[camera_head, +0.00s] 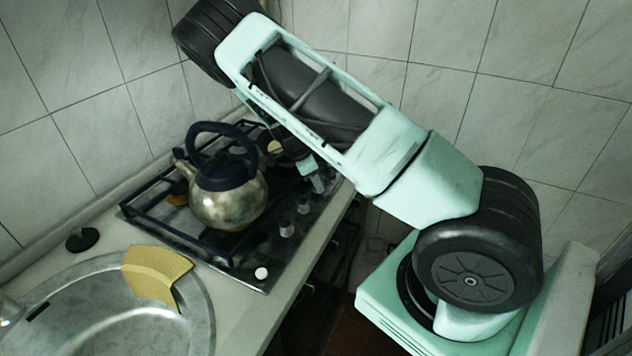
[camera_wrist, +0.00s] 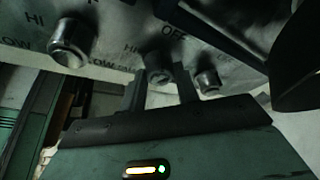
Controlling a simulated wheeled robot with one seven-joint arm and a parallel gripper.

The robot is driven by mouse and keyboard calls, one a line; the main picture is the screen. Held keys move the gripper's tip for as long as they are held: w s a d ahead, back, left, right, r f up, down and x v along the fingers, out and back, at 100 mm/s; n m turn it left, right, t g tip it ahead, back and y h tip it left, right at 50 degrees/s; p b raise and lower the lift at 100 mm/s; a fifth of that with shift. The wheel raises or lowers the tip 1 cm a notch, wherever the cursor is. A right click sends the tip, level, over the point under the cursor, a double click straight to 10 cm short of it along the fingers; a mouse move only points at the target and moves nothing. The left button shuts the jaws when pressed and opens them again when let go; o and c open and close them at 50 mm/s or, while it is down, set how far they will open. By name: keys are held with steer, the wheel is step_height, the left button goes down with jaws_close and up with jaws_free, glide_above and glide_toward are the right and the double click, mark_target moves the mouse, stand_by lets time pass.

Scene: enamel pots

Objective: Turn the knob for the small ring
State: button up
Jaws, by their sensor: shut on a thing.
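My gripper (camera_wrist: 160,82) has one finger on each side of a metal knob (camera_wrist: 158,66) on the hob's control panel and is shut on it. The panel above this knob reads "OFF" and "HI". Another knob (camera_wrist: 73,42) is to its left, and one more knob (camera_wrist: 207,80) is close to its right. The held knob is hidden there. I cannot tell from the markings which ring it serves.
A kettle (camera_head: 228,205) with a dark handle stands on the hob (camera_head: 205,249), left of my gripper. A sink (camera_head: 105,318) with a yellow cloth (camera_head: 156,274) on its rim is at the lower left. Tiled walls close in the back. A dark shape (camera_wrist: 293,60) fills the wrist view's right edge.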

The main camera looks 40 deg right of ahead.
steer(key=n+t+b, duration=0.1)
steer(key=n, duration=0.2)
steer(key=shift+a+n, duration=0.1)
steer(key=shift+n, duration=0.3)
steer(key=n+t+b, duration=0.1)
steer(key=n, duration=0.2)
steer(key=shift+s+f+n+t+b, duration=0.1)
steer(key=shift+s+n+t+b, duration=0.05)
steer(key=shift+n+t+b, duration=0.2)
steer(key=n+t+b, duration=0.2)
steer(key=n+b, duration=0.1)
steer(key=n, duration=0.1)
steer(key=shift+s+n, duration=0.1)
steer(key=shift+n, duration=0.25)
steer(key=shift+n+t+b, duration=0.25)
steer(key=shift+n+b, duration=0.3)
steer(key=shift+n, duration=0.35)
steer(key=shift+y, duration=0.4)
steer(key=o, duration=1)
steer(key=shift+r, duration=0.2)
